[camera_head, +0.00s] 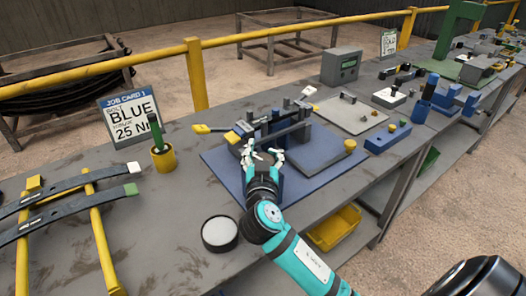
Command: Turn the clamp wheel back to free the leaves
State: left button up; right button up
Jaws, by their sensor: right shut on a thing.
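My left gripper is not in view.
Dark leaf springs (60,210) rest on a yellow rack (100,240) at the left. A yellow cup (163,158), a job card (133,117) and a round white-topped tin (219,232) stand nearby. A grey tray (350,113) and blue blocks (388,138) are at the right.

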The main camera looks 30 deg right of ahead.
jog(key=o, duration=1.4)
jog(key=shift+s+f, duration=0.1)
jog(key=v, duration=1.2)
